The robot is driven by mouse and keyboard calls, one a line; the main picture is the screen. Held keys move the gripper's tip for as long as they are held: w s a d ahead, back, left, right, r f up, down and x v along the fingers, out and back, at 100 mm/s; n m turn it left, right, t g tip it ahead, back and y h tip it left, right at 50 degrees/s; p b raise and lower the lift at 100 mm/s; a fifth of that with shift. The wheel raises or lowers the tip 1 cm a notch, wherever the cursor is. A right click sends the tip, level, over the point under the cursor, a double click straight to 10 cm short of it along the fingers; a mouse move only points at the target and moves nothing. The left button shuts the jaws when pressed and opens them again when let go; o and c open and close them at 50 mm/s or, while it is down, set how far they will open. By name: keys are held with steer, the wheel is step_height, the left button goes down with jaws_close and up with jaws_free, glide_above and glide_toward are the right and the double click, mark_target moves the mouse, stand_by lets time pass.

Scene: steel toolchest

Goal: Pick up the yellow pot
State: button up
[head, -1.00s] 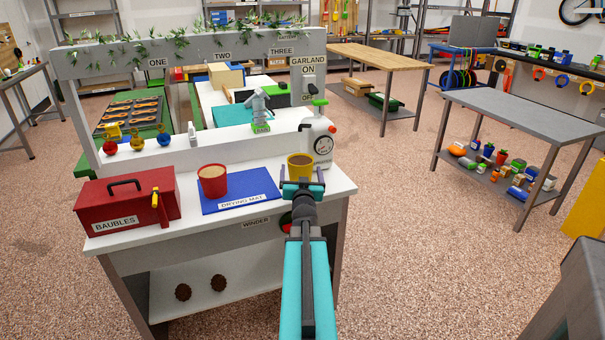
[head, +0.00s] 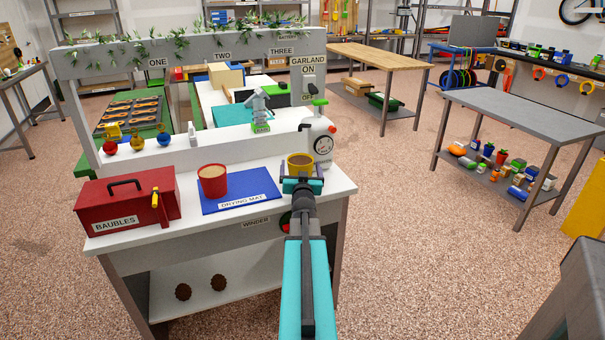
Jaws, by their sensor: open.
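The yellow pot (head: 300,163) stands upright at the right end of the white bench, with brown contents showing at its top. My gripper (head: 301,178) is open, with a finger on each side of the pot at about its lower half. The gripper body hides the pot's base. I cannot tell whether the fingers touch the pot.
A red pot (head: 213,183) stands on the blue drying mat (head: 262,185) left of the yellow pot. A red baubles box (head: 105,205) is at the bench's left. A white round device (head: 319,145) with a dial stands close behind the yellow pot, to the right.

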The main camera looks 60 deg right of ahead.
mark_target(300, 167)
steer(key=c, duration=1.6)
steer(key=shift+r+p, duration=0.85)
steer(key=shift+r, duration=0.95)
steer(key=v, duration=0.5)
steer(key=shift+a+r, duration=0.25)
steer(key=shift+a, duration=0.2)
steer(key=p, duration=0.3)
steer(key=a+p, duration=0.1)
steer(key=p, duration=0.1)
steer(key=shift+s+a+r+p, duration=0.2)
steer(key=shift+s+p, duration=0.15)
steer(key=shift+p, duration=0.05)
steer(key=shift+a+p, duration=0.1)
steer(key=shift+p, duration=0.25)
